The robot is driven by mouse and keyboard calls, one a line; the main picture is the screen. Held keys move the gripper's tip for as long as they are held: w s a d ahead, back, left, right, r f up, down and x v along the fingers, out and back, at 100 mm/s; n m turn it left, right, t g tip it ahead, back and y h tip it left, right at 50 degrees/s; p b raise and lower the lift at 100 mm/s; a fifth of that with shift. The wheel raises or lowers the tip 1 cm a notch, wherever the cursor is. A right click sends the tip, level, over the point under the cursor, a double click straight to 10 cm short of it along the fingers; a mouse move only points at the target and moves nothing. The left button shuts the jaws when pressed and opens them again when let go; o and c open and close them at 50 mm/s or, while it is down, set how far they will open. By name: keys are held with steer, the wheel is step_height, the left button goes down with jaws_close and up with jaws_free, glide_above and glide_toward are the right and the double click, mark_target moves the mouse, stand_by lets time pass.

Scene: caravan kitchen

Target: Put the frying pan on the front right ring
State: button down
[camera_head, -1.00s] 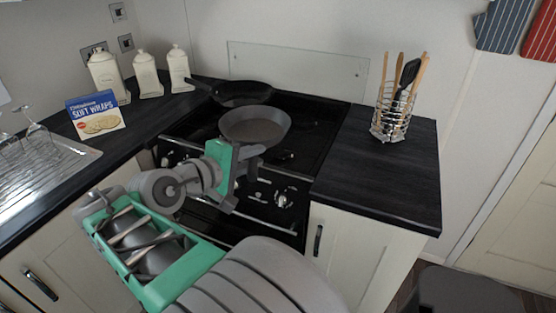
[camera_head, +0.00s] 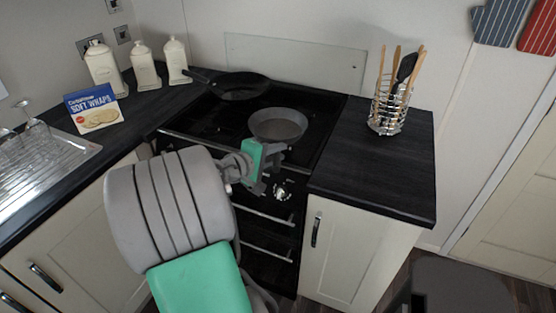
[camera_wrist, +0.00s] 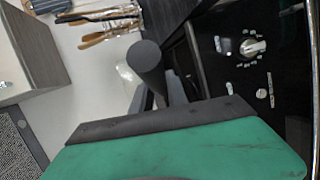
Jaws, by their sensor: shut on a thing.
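A grey frying pan (camera_head: 278,124) is over the right part of the black hob (camera_head: 318,122), roughly level. I cannot tell whether its base touches the hob. My gripper (camera_head: 264,168) is shut on its handle, in front of the pan. In the wrist view the dark round handle (camera_wrist: 147,62) rises from between my gripper's fingers (camera_wrist: 165,98); the pan's bowl is not in that view. The ring under the pan is hidden.
A second, black pan (camera_head: 240,86) sits at the hob's back left. A utensil rack (camera_head: 388,112) stands on the right worktop (camera_head: 375,165). Canisters (camera_head: 143,65) and a wraps box (camera_head: 92,108) stand left. Oven knobs (camera_wrist: 252,47) line the front, close to my gripper.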

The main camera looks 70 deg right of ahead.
steer(key=shift+w+d+f, duration=0.1)
steer(key=shift+d+f, duration=0.15)
steer(key=shift+d, duration=0.1)
steer(key=shift+w+d+f, duration=0.1)
steer(key=shift+d+f, duration=0.1)
steer(key=shift+f, duration=1.8)
steer(key=c, duration=1.3)
jaws_free()
